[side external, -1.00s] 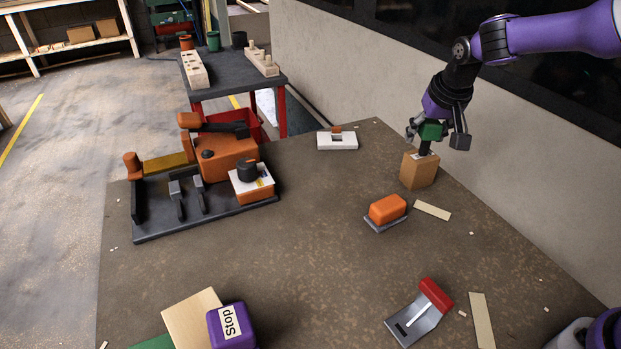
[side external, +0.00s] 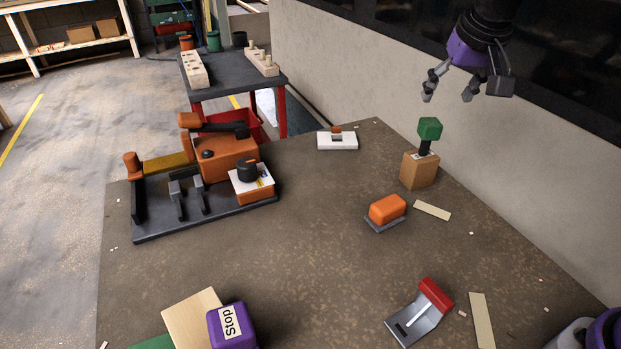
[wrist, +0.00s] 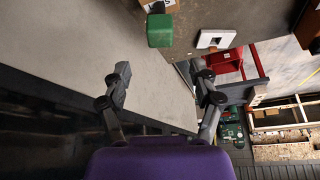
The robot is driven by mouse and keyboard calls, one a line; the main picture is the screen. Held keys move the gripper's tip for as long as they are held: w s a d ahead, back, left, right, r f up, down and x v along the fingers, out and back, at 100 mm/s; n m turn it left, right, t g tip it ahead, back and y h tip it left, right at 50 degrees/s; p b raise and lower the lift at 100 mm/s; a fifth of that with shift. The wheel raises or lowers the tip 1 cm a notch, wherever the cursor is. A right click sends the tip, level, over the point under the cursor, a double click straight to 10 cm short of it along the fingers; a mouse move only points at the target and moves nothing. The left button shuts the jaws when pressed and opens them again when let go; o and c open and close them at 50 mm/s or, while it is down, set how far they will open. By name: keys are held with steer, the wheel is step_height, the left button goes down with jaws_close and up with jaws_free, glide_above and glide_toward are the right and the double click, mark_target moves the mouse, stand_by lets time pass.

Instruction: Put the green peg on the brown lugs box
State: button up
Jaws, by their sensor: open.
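The green peg (side external: 430,128) has a green head on a dark shaft. It stands upright on top of the brown box (side external: 419,171), near the table edge by the wall. A small white label shows on the box top at the shaft's foot. My gripper (side external: 449,97) is open and empty, above the peg and apart from it. In the wrist view the green head (wrist: 160,31) shows at the top, beyond my spread fingers (wrist: 164,83), and a bit of the brown box (wrist: 158,5) shows behind it.
An orange block (side external: 387,208) on a grey base and a wooden strip (side external: 432,210) lie in front of the box. A white slotted block (side external: 337,141) is at the back. An orange machine (side external: 222,158) stands left. The table's middle is clear.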

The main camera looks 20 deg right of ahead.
steer(key=s+a+f+n+y, duration=0.1)
steer(key=s+n, duration=0.1)
steer(key=s, duration=0.7)
steer(key=s+a+f+n+t, duration=0.1)
steer(key=s+n, duration=0.1)
steer(key=s, duration=0.8)
steer(key=shift+a+f+y, duration=0.15)
steer(key=shift+a+y, duration=0.2)
steer(key=shift+y, duration=0.05)
